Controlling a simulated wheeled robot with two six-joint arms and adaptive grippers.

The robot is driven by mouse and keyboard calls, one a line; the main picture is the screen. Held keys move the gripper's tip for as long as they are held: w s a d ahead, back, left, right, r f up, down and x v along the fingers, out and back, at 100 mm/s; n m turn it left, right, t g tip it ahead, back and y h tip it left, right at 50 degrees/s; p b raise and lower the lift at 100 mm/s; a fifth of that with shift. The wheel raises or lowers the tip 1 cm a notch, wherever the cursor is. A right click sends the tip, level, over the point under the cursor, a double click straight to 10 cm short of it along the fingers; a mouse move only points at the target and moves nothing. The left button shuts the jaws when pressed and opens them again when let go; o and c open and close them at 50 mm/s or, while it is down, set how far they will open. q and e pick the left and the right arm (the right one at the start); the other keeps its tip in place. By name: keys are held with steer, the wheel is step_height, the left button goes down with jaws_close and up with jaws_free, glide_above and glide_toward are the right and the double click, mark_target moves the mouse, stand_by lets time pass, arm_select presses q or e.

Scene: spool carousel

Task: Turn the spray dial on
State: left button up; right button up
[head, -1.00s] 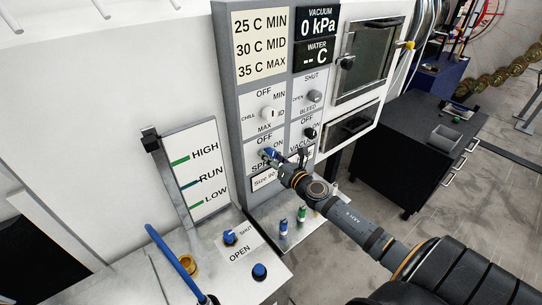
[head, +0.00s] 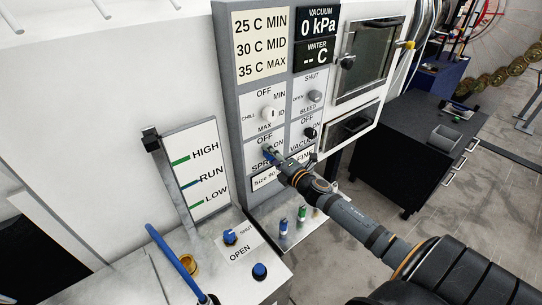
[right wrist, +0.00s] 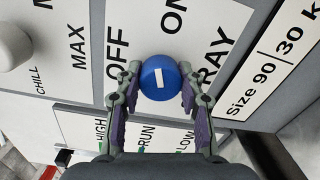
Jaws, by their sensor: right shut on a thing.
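The spray dial is a round blue knob with a white mark (right wrist: 159,78), on a white panel lettered OFF, ON and SPRAY. My right gripper (right wrist: 158,84) is shut on the dial, one fingertip on each side. In the right wrist view the white mark runs nearly up and down the picture, with OFF to the upper left and ON above to the right. In the head view my right gripper (head: 274,156) is at the panel and largely covers the dial. My left gripper is not in view.
A white chill dial (head: 268,113) sits just above, with a black vacuum dial (head: 311,133) and a grey bleed dial (head: 314,96) to the right. A HIGH/RUN/LOW gauge (head: 196,175) stands left. Blue valve knobs (head: 230,237) sit on the bench below.

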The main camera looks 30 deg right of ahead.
steer(key=shift+m, duration=2.1)
steer(key=o, duration=1.2)
